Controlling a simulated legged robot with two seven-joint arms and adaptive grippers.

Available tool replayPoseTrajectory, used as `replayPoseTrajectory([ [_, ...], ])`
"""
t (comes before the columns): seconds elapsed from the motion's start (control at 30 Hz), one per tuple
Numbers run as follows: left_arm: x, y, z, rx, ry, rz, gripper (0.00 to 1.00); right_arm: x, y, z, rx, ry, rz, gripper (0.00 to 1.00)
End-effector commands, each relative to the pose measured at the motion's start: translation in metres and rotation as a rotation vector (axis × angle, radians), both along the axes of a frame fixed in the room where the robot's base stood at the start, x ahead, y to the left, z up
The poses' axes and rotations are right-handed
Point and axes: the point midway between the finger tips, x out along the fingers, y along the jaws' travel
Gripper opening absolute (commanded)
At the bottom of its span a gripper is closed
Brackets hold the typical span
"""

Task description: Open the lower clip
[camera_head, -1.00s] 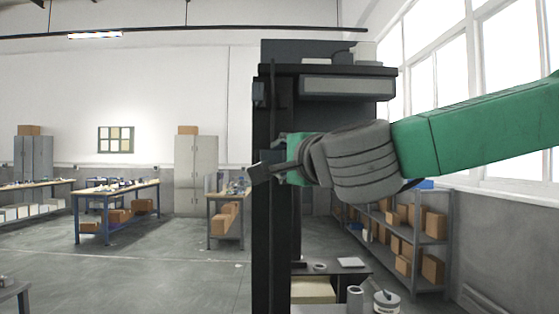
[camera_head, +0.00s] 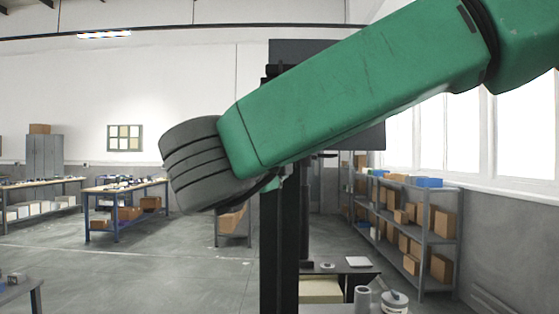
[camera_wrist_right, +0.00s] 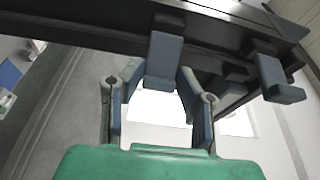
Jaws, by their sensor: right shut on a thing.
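A black lift column (camera_head: 278,240) stands in the middle of the head view, its upper part mostly hidden by my green right arm. In the right wrist view a dark beam of it (camera_wrist_right: 90,32) crosses the top. Two blue-grey clips stick out from it: one in the middle (camera_wrist_right: 164,58) and one further right (camera_wrist_right: 273,78). My right gripper (camera_wrist_right: 158,82) has its two fingers on either side of the middle clip and is shut on it. I cannot tell from the view which clip is the lower one. My left gripper is in neither view.
A small table (camera_head: 345,268) with a grey cylinder (camera_head: 362,298) and a round can (camera_head: 394,302) stands beside the column. A shelf of boxes (camera_head: 420,235) stands at the right, workbenches (camera_head: 125,190) at the left. The floor at the left is open.

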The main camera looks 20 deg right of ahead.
Motion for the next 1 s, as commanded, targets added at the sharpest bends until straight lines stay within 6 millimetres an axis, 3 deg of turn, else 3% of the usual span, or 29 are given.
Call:
replayPoseTrajectory([
  [0.43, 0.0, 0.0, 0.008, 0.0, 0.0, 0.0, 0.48, -0.003, 0.018, -0.004, -0.002, 0.009, -0.297, 0.0],
  [1.0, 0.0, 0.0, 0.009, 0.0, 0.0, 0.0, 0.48, -0.003, 0.023, -0.006, -0.004, 0.013, -0.371, 0.0],
])
